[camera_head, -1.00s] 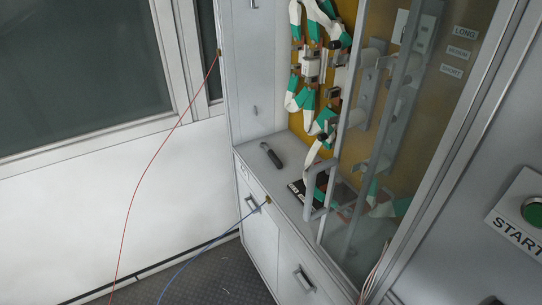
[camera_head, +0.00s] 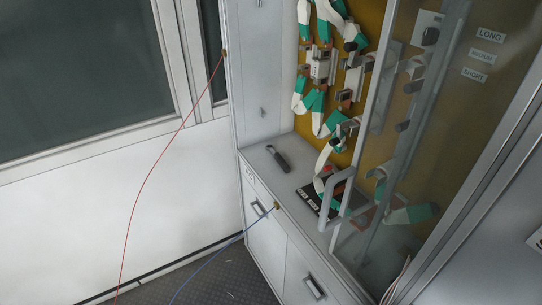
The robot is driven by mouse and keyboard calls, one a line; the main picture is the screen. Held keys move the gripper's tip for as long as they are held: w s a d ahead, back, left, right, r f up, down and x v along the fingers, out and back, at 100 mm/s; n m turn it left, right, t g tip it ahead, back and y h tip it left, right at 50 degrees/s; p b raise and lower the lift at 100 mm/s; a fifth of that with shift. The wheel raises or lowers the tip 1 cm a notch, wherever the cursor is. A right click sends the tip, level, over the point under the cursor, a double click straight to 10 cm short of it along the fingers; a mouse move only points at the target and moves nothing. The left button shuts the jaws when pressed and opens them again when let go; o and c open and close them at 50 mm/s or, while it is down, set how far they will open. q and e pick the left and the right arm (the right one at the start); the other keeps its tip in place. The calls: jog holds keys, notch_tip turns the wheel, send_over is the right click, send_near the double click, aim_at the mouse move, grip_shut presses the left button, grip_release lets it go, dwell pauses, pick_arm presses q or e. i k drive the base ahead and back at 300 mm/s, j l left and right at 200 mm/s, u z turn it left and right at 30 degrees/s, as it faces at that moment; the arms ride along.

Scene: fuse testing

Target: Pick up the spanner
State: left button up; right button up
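The spanner (camera_head: 278,158) is a dark, short tool lying on the grey cabinet counter (camera_head: 262,166), near its back left corner. It lies apart from other things, with clear counter around it. Neither of my grippers shows in the head view.
A glass door with a grey handle (camera_head: 335,203) stands in front of the counter's right part. Behind it lies a black box or booklet (camera_head: 312,197). A red cable (camera_head: 149,174) and a blue cable (camera_head: 222,250) hang at the left. Green-white cables (camera_head: 318,106) line the yellow back panel.

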aim_at(282, 163)
jog(key=i+j+u, duration=0.2)
jog(key=i+j, duration=0.8)
jog(key=i, duration=0.05)
